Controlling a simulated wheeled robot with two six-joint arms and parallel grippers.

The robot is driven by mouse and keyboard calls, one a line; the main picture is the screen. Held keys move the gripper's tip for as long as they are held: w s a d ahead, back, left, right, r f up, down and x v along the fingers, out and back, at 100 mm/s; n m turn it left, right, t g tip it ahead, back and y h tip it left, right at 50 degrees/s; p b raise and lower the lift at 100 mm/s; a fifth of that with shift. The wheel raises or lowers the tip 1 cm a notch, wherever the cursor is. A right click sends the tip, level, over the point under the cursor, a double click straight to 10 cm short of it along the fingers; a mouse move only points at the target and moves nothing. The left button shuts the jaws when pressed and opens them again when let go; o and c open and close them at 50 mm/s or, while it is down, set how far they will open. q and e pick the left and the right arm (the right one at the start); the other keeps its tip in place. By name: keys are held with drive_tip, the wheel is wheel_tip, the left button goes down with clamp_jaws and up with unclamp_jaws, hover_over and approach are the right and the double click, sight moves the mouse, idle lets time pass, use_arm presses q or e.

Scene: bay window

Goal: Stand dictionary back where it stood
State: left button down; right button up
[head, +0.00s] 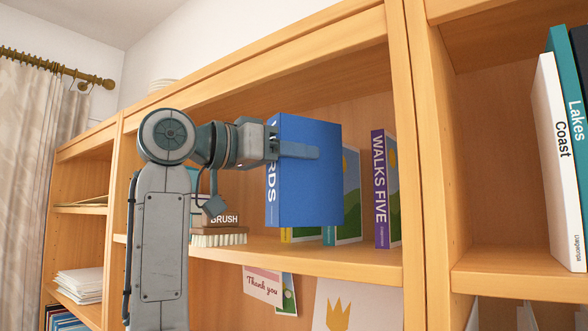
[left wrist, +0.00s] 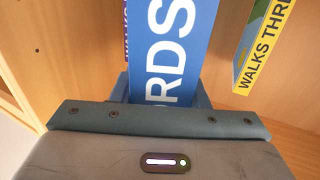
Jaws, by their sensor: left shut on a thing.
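The dictionary is a thick blue book (head: 312,185) with white spine letters ending in "RDS". My left gripper (head: 298,150) is shut on it, with a finger along its blue side. The book is upright, in front of the row of books on the middle shelf. In the left wrist view its blue spine (left wrist: 175,50) stands between the gripper fingers. Behind it are a purple "WALKS FIVE" book (head: 380,190), a teal-spined book (head: 329,235) and a yellow-spined book (head: 287,236), the latter two partly hidden. My right gripper is not in view.
A wooden upright (head: 412,150) bounds the bay on the right. Cards (head: 264,285) hang below the shelf. The "Coast" book (head: 557,165) stands in the right bay.

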sight(294, 178)
use_arm(q)
drive_tip(key=f+p, duration=0.1)
drive_tip(key=w+f, duration=0.1)
drive_tip(key=shift+w+d+f+p, duration=0.1)
drive_tip(key=shift+w+f+p, duration=0.2)
drive_tip(key=shift+p, duration=0.1)
drive_tip(key=shift+s+f, duration=0.1)
drive_tip(key=shift+f, duration=0.35)
drive_tip(key=shift+s, duration=0.1)
drive_tip(key=shift+f, duration=0.2)
drive_tip(key=c, duration=0.8)
unclamp_jaws()
drive_tip(key=shift+r, duration=0.15)
